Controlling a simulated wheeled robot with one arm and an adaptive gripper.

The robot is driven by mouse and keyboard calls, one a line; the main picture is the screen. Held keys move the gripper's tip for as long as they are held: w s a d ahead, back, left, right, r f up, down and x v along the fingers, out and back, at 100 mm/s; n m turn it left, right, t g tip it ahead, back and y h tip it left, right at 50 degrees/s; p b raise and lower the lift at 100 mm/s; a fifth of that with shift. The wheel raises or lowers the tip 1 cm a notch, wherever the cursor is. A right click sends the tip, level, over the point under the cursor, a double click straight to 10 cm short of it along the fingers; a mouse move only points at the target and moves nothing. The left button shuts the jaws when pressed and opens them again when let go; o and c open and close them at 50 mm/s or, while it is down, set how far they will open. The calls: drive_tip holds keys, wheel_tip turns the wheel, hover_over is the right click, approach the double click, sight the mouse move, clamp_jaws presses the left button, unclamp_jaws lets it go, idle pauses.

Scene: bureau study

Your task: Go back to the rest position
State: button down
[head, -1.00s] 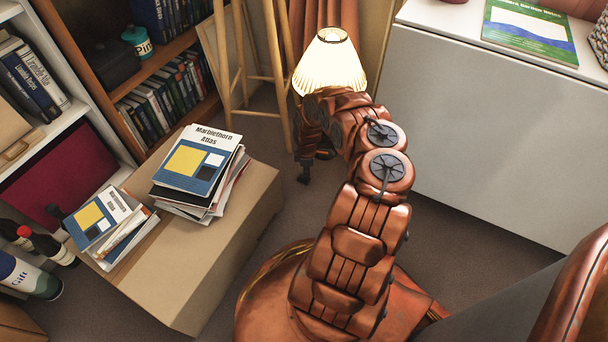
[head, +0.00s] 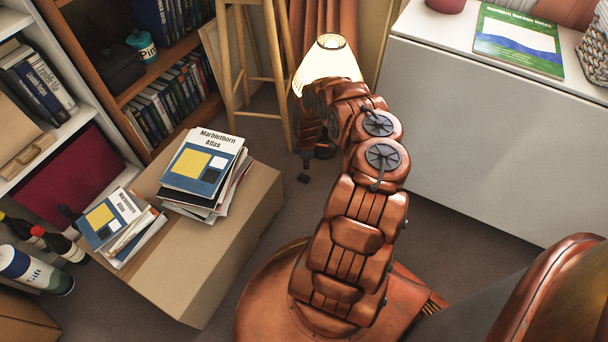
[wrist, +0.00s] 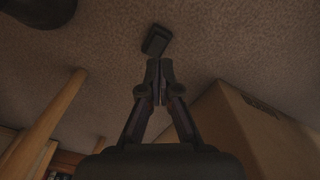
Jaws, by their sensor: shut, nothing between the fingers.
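My gripper points down past the end of my copper-coloured arm. In the head view its fingers show only as a narrow dark shape (head: 305,156), left of the lit lamp (head: 325,58). In the wrist view my gripper (wrist: 166,75) is shut, its two fingertips together with nothing between them. A small dark block (wrist: 156,40) shows just beyond the fingertips, seemingly on the carpet. My arm hides part of the lamp.
A cardboard box (head: 235,235) with stacks of books stands left of my arm. A wooden stool (head: 276,85) is behind, left of the lamp. A white cabinet (head: 480,140) is at right. Bottles (head: 60,245) and bookshelves line the left. Some carpet is clear between box and cabinet.

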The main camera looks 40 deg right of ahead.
idle(0.4)
wheel_tip(320, 180, up, 28)
drive_tip(key=s+d+m+g+h+p, duration=0.2)
drive_tip(key=m+p, duration=0.1)
drive_tip(key=p, duration=0.6)
drive_tip(key=s+a+r+m+p, duration=0.15)
drive_tip(key=a+r+p, duration=0.3)
drive_tip(key=r, duration=0.85)
drive_tip(key=s+a+r+m+p, duration=0.15)
drive_tip(key=a+r+p, duration=0.3)
drive_tip(key=r, duration=0.85)
drive_tip(key=s+a+r+m+p, duration=0.2)
drive_tip(key=s+a+r+p, duration=0.2)
drive_tip(key=a+r, duration=0.55)
drive_tip(key=s+a+r+m+p, duration=0.1)
drive_tip(key=s+a+r+p, duration=0.5)
drive_tip(key=r, duration=0.6)
drive_tip(key=s+a+r+y+p, duration=0.2)
drive_tip(key=s+a+r+p, duration=0.5)
drive_tip(key=s+a+r, duration=0.4)
drive_tip(key=shift+s+a+r, duration=0.35)
drive_tip(key=shift+s+a, duration=1.65)
drive_tip(key=shift+s, duration=0.1)
